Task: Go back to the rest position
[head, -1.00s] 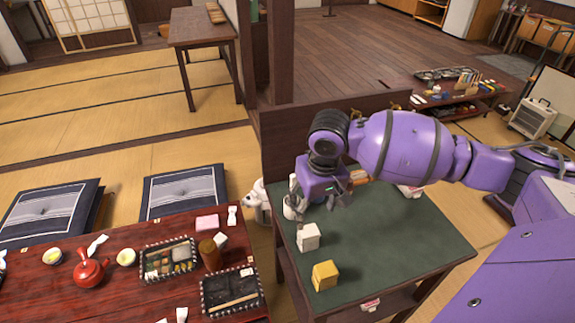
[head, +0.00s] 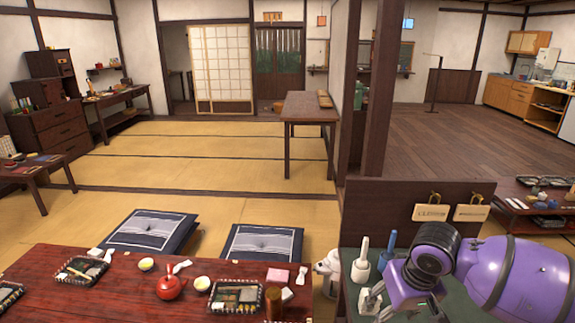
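My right arm comes in from the right edge, and its purple gripper (head: 398,303) hangs over the dark green-topped side table (head: 350,262) at the lower right. My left gripper is not in view.
A low red table (head: 110,290) at the front left holds a red teapot (head: 168,287), cups and trays. Two dark cushions (head: 262,244) lie behind it. A partition (head: 410,205) and post stand behind the side table. Tatami beyond is largely clear.

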